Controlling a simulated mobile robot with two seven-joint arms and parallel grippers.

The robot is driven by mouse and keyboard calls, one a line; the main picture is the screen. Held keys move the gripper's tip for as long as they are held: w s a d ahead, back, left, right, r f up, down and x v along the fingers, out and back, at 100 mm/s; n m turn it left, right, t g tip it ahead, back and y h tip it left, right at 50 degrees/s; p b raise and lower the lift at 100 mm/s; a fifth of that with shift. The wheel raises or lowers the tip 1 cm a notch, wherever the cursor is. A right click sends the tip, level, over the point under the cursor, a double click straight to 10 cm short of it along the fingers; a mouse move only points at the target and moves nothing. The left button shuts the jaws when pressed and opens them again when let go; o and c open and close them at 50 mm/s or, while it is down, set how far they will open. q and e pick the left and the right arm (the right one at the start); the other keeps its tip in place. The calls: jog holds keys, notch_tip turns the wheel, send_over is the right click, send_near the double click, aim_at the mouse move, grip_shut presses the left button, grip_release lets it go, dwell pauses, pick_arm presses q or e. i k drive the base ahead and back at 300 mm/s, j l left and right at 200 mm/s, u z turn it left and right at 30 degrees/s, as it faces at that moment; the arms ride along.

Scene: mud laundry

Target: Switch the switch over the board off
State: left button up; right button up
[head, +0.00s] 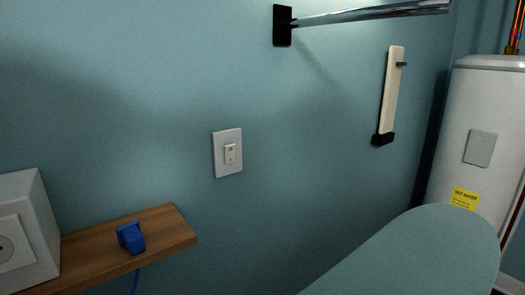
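A white wall switch (229,154) with a rectangular plate is mounted on the teal wall, near the middle of the head view. Its small rocker stands out at the centre of the plate; I cannot tell its position clearly. A pale teal board with a rounded end, like an ironing board (420,250), reaches in from the bottom right, below and to the right of the switch. Neither of my grippers is in view.
A wooden shelf (165,232) at lower left holds a white box (25,225) and a blue corded object (131,237). A chrome rod (370,15) juts from the wall above. A hanging cream-coloured bar (391,95) and a water heater (475,120) are at right.

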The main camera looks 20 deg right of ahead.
aim_at(230, 149)
jog(key=z, duration=0.3)
jog(key=i+l+u, duration=0.35)
jog(key=u, duration=0.15)
jog(key=i+l+u, duration=0.3)
jog(key=l+u, duration=0.15)
